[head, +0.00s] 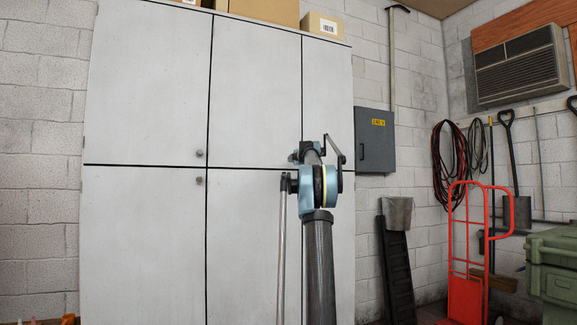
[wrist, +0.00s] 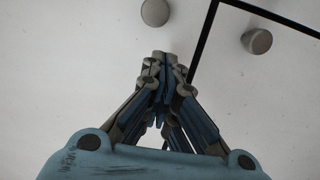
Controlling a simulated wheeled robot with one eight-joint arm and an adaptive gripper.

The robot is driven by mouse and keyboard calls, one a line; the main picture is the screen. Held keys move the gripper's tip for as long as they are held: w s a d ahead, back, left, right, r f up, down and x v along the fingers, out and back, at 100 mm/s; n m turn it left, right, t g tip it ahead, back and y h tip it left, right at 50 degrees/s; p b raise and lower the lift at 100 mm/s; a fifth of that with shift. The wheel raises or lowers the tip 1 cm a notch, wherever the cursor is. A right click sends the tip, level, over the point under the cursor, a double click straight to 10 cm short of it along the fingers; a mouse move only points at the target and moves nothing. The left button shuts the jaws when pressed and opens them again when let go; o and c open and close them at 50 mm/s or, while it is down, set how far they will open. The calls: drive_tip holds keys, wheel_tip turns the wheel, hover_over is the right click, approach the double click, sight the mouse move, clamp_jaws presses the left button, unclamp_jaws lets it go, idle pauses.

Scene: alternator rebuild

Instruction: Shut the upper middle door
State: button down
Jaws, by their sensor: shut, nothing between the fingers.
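The upper middle door (head: 256,90) is a pale grey panel of the tall cabinet in the head view. It looks flush with its neighbours, with thin dark seams around it. Its lower right corner is hidden behind my arm. My gripper (wrist: 165,62) is shut and empty in the wrist view, its fingertips in front of a pale door face. I cannot tell whether they touch it. Two round grey knobs, one at the top (wrist: 155,12) and one at the right (wrist: 257,41), show beyond the fingers, with dark seams between the panels.
The upper left door (head: 150,80), lower left door (head: 140,245) and lower middle door (head: 240,250) look closed. Cardboard boxes (head: 322,25) sit on the cabinet. A grey wall box (head: 374,142), a red hand truck (head: 465,250) and green cases (head: 555,265) stand to the right.

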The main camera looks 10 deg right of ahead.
drive_tip(key=s+d+f+m+h, duration=0.1)
drive_tip(key=s+f+m+h, duration=0.2)
drive_tip(key=s, duration=0.8)
drive_tip(key=s+d+f+m+h, duration=0.1)
drive_tip(key=s+m+h, duration=0.3)
drive_tip(key=s, duration=0.6)
drive_tip(key=s+a+f+m+g+y, duration=0.1)
drive_tip(key=s+a+f+m+g, duration=0.3)
drive_tip(key=s+f, duration=1.5)
drive_tip(key=s+a+f+m+g+y, duration=0.2)
drive_tip(key=s+a+f+m+g, duration=0.2)
drive_tip(key=s+f, duration=1.5)
drive_tip(key=s+a+f+m+g+y, duration=0.2)
drive_tip(key=s+a+f+g, duration=0.5)
drive_tip(key=s+f, duration=1.2)
drive_tip(key=a+f+m, duration=0.1)
drive_tip(key=a+f, duration=0.1)
drive_tip(key=a, duration=0.1)
drive_tip(key=shift+a+f+m+g, duration=0.3)
drive_tip(key=shift+f+m+g, duration=0.1)
